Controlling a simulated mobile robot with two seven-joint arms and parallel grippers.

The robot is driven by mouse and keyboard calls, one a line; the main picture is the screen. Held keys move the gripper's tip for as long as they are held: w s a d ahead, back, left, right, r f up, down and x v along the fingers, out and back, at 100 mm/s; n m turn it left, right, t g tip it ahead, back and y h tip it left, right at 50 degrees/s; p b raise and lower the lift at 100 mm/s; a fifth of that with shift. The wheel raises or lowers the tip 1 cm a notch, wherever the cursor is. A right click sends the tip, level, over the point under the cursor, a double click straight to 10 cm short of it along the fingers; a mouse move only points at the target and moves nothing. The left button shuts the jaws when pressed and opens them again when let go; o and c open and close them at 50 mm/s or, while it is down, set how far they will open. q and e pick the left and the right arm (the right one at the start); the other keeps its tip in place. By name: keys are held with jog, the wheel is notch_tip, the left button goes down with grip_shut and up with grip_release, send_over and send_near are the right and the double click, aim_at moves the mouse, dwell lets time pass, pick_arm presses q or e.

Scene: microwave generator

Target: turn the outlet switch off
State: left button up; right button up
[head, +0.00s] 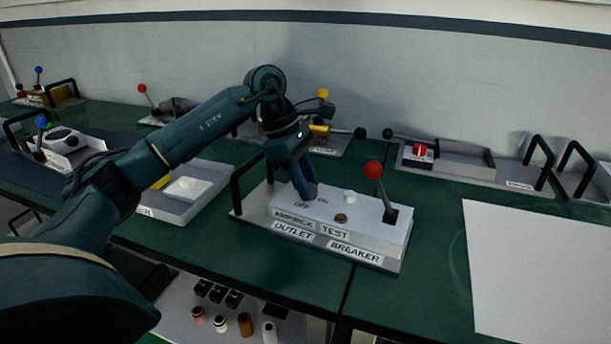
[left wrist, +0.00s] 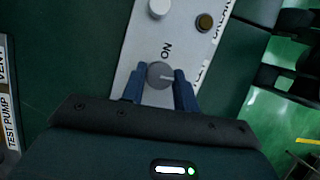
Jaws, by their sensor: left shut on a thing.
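The outlet and breaker panel (head: 338,220) is a white box on the green bench, with OUTLET and BREAKER labels at its front. Its outlet switch is a round grey knob (left wrist: 158,74) with a pale line pointing right in the left wrist view. The word ON is printed beside it. My left gripper (head: 306,190) reaches down to the panel's left part. In the left wrist view its two blue fingers (left wrist: 158,92) stand on either side of the knob, shut on it. The head view hides the knob behind the gripper. My right gripper is not in view.
On the same panel are a red-ball lever (head: 374,171), a white knob (head: 349,196) and a brass button (head: 341,218). A black handle (head: 236,190) rises at its left. A grey tray (head: 190,196) lies left, a white sheet (head: 535,270) right.

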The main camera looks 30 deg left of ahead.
pick_arm(q)
jog(key=shift+m, duration=0.5)
jog(key=shift+g, duration=0.3)
jog(key=o, duration=1)
jog(key=p+v, duration=0.1)
jog(key=v, duration=1.2)
jog(key=shift+w+r, duration=0.1)
jog(key=shift+r, duration=0.05)
